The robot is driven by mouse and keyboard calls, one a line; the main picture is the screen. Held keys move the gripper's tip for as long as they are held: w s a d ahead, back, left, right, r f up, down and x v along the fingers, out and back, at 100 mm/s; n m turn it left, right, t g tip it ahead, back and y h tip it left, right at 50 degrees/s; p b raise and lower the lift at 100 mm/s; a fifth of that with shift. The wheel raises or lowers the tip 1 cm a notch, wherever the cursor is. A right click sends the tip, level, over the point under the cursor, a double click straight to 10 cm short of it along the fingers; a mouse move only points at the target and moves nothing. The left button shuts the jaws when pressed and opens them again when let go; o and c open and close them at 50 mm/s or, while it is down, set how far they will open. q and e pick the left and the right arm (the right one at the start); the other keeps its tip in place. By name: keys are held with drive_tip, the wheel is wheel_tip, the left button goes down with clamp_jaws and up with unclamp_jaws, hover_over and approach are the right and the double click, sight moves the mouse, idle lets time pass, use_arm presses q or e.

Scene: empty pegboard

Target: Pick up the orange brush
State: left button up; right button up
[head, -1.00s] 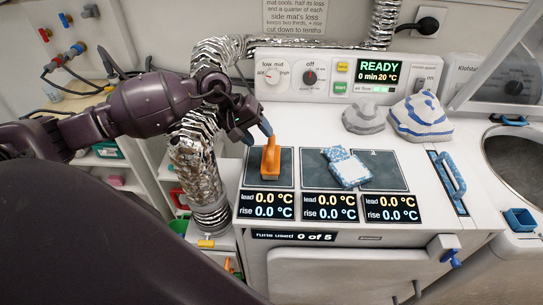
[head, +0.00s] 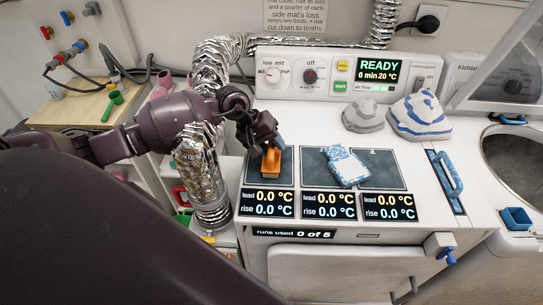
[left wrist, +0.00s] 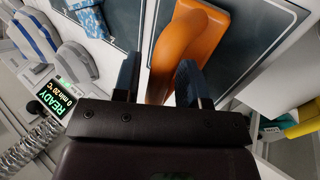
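The orange brush (head: 271,161) stands on the left dark mat (head: 285,178) of the white bench. My left gripper (head: 277,142) is right at the top of the brush in the head view, with its fingers partly hiding the far end of the handle. In the left wrist view, the two blue-tipped fingers (left wrist: 157,80) are apart, and the brush's curved orange handle (left wrist: 178,45) reaches into the gap between them. I see no clear grip on it; contact with a finger is hard to tell. My right gripper is not in view.
A grey lump (head: 363,116) and a blue-striped one (head: 420,117) sit behind. A silver duct (head: 203,175) stands left of the bench. A blue handle (head: 449,175) is at right.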

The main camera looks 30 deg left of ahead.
use_arm(q)
clamp_jaws()
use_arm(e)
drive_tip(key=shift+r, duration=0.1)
